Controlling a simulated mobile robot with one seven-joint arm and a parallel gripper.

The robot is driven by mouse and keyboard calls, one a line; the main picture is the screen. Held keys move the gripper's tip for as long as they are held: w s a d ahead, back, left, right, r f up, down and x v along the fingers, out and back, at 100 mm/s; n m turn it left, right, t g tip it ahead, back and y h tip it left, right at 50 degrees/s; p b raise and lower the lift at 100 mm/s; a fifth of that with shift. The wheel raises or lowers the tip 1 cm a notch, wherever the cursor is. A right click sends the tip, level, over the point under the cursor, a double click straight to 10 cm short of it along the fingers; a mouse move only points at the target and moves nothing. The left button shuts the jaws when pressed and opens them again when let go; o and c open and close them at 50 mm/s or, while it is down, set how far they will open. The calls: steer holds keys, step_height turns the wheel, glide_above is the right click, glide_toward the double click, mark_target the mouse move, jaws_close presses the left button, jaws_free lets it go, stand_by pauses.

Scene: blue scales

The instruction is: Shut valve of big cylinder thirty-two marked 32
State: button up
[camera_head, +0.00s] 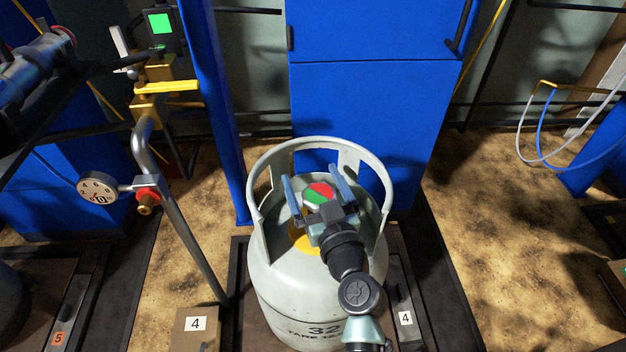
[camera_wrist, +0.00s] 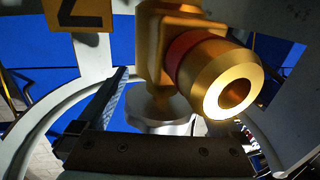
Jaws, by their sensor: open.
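The big grey cylinder (camera_head: 310,290) marked 32 stands upright in the middle of the head view. Its valve knob (camera_head: 320,194), with a red and green top, sits inside the raised collar (camera_head: 262,185). My gripper (camera_head: 311,175) is open at the knob, with one finger on each side of it; contact cannot be told. In the wrist view the pale knob (camera_wrist: 158,112) shows beyond the dark gripper base, under the brass valve body (camera_wrist: 160,50) with its round outlet (camera_wrist: 233,92). One finger (camera_wrist: 103,108) shows left of the knob; the other is mostly hidden.
The collar closely surrounds my gripper. A bent metal pipe (camera_head: 185,225) with a gauge (camera_head: 97,188) stands to the left. A blue cabinet (camera_head: 365,110) is behind the cylinder. Boxes marked 4 (camera_head: 197,325) flank it. Open floor (camera_head: 500,200) lies to the right.

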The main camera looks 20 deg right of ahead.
steer(key=c, duration=1.2)
steer(key=shift+c, duration=0.2)
